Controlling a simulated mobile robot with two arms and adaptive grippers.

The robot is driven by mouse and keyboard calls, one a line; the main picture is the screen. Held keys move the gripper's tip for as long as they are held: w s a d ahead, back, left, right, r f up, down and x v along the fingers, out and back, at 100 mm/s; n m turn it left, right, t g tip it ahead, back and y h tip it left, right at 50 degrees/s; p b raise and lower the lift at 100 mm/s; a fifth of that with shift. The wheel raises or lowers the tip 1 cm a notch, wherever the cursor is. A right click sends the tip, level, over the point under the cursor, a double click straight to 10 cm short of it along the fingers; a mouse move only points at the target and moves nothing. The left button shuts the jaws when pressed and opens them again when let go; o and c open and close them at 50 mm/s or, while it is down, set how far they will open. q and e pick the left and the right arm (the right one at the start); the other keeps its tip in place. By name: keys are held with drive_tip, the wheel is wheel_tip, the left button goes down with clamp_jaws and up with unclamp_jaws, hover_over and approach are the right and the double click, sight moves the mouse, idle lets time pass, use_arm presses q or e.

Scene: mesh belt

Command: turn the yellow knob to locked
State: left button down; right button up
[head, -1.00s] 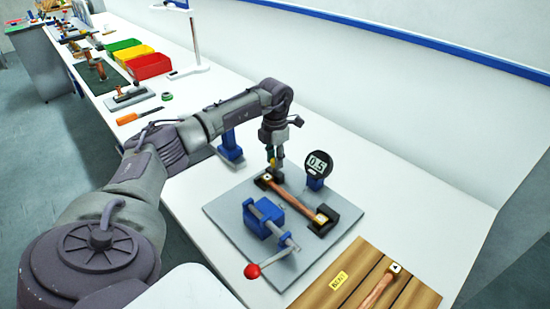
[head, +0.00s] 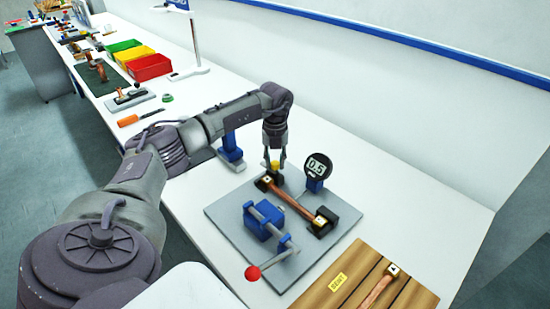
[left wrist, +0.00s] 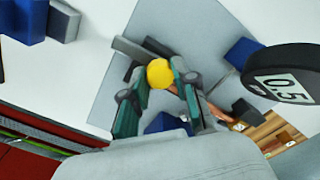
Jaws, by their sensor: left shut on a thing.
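The yellow knob (head: 275,165) stands at the far end of a copper-coloured bar held between two black blocks on a grey plate (head: 226,208). My left gripper (head: 275,167) points down over it, with one finger on each side. In the left wrist view the round yellow top of the knob (left wrist: 160,73) shows between the two dark green fingers (left wrist: 158,88), which are shut on it. I cannot read any locked mark by the knob. My right gripper is in neither current view.
A round gauge (head: 318,166) reading 0.5 stands just right of the gripper. A blue clamp (head: 262,221) with a red-tipped lever (head: 253,272) sits at the plate's front. A wooden board (head: 340,282) lies in front. Bare white table lies right of the gauge.

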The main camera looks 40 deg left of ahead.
use_arm(q)
drive_tip(key=n, duration=0.3)
drive_tip(key=shift+n+p, duration=0.4)
drive_tip(key=n+p, duration=0.1)
drive_tip(key=n, duration=0.3)
drive_tip(key=shift+n, duration=0.3)
drive_tip(key=n+p, duration=0.2)
drive_tip(key=n, duration=0.3)
drive_tip(key=shift+n+p, duration=0.55)
drive_tip(key=shift+n, duration=1.25)
drive_tip(key=c, duration=0.9)
unclamp_jaws()
